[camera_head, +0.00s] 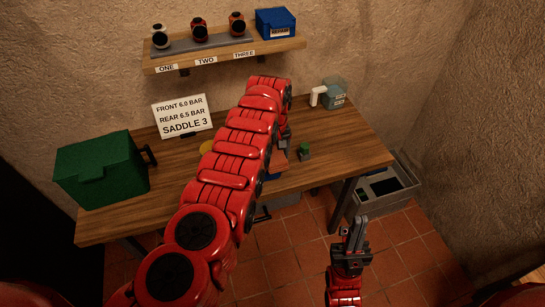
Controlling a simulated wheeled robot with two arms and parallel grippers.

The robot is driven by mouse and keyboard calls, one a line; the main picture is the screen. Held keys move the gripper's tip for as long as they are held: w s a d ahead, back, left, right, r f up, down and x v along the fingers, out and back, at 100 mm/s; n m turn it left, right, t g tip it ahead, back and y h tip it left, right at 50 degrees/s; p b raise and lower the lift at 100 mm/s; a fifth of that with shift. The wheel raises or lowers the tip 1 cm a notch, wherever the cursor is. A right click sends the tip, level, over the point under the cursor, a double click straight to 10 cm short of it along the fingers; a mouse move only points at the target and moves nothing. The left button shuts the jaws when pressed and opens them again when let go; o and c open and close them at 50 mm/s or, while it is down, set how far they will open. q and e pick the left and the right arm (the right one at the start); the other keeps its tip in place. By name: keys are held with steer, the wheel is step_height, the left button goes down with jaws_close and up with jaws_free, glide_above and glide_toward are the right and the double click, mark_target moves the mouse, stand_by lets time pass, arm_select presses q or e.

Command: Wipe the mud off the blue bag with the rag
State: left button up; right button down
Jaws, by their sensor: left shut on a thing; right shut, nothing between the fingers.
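My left arm reaches across the middle of the table and hides much of it. My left gripper (284,139) shows only in part beyond the arm, low over the table. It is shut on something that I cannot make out. A blue thing with a bit of orange, perhaps the blue bag (280,160), shows just below this gripper, mostly hidden by the arm. I cannot tell whether they touch, and no mud can be made out. No rag is clearly visible. My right gripper (354,232) is shut and empty, in front of the table over the tiled floor.
A green box (100,168) stands on the table's left, near a sign (183,115). A small green-topped item (305,152) and a grey-blue container (333,93) are on the right. The wall shelf (222,53) holds several items and a blue box (276,23). A grey crate (399,201) stands on the floor.

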arm_select(q)
steer(key=shift+s+d+f, duration=0.1)
steer(key=shift+s+d, duration=0.05)
steer(key=shift+r+p, duration=0.35)
steer(key=shift+p, duration=0.1)
step_height(320, 180, up, 5)
steer(key=p, duration=0.4)
steer(key=shift+r, duration=0.2)
steer(key=shift+w+f, duration=0.1)
steer(key=shift+w, duration=0.1)
step_height(320, 180, up, 2)
steer(key=shift+r+p, duration=0.1)
steer(key=shift+p, duration=0.65)
steer(key=shift+r, duration=0.5)
